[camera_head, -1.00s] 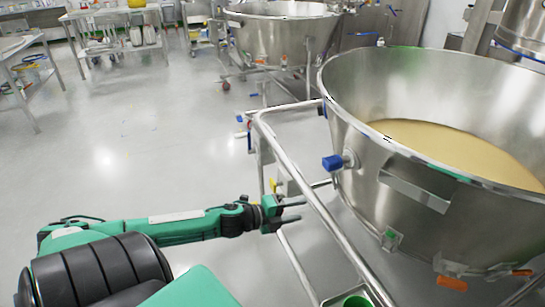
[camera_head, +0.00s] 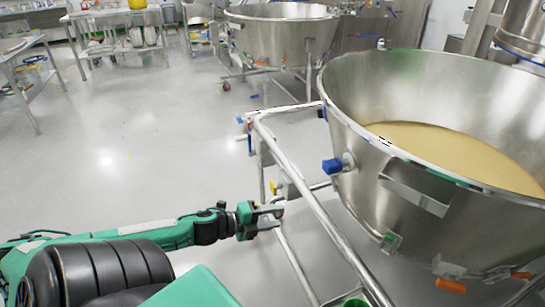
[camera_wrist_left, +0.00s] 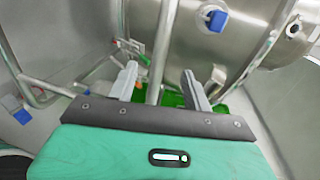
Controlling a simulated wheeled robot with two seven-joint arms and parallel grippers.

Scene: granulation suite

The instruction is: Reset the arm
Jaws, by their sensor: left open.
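My left arm (camera_head: 120,235) comes in from the left of the head view, low over the floor. Its left gripper (camera_head: 278,216) is open, with its fingers beside the steel frame of the large bowl. In the left wrist view the two fingers of the left gripper (camera_wrist_left: 160,85) stand apart with a steel tube seen between them. I cannot tell whether the fingers touch the tube. My right gripper is not in view.
A large steel bowl (camera_head: 400,80) holds beige powder (camera_head: 460,155) and has a blue-handled valve (camera_head: 334,165). Its tube frame (camera_head: 320,215) stands close to the gripper. A second bowl (camera_head: 280,42) and a table (camera_head: 115,15) stand farther back. Open floor (camera_head: 150,110) lies left.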

